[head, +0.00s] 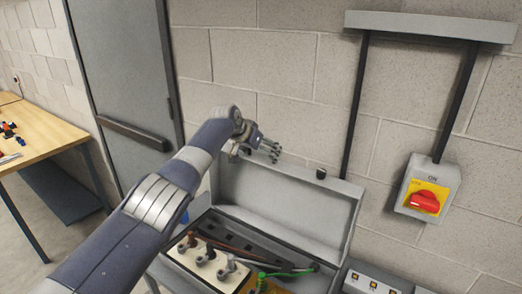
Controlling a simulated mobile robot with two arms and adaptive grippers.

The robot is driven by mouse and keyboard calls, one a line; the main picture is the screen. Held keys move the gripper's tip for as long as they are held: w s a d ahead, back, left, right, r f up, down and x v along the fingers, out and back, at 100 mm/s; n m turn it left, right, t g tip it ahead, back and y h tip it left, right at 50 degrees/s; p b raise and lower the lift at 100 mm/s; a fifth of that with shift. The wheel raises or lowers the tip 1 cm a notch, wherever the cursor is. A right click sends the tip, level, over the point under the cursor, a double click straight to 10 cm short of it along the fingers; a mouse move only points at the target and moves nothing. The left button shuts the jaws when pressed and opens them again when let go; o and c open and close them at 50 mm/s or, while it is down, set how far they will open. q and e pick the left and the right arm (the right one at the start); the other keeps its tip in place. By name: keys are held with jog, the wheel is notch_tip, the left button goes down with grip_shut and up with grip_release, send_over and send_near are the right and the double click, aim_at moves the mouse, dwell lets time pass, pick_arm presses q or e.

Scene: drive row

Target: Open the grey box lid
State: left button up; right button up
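The grey box (178,269) stands against the block wall, and its grey lid (285,205) stands raised, leaning back near upright. A small dark knob (321,173) sits at the lid's top edge. My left gripper (272,151) is above the lid's upper left edge, fingers apart and empty. I cannot tell whether it touches the lid. My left arm hides part of the box's left side. My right gripper is not in view.
A red rotary switch (424,202) on a yellow plate is mounted on the wall at right, under a grey shelf-like channel (430,27). A button panel (373,283) is beside the box. A wooden table (45,138) and a grey door (125,75) are at left.

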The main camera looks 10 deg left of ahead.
pick_arm(q)
jog(key=o, duration=1.2)
jog(key=shift+a, duration=0.1)
jog(key=shift+s, duration=0.15)
jog(key=v, duration=1.2)
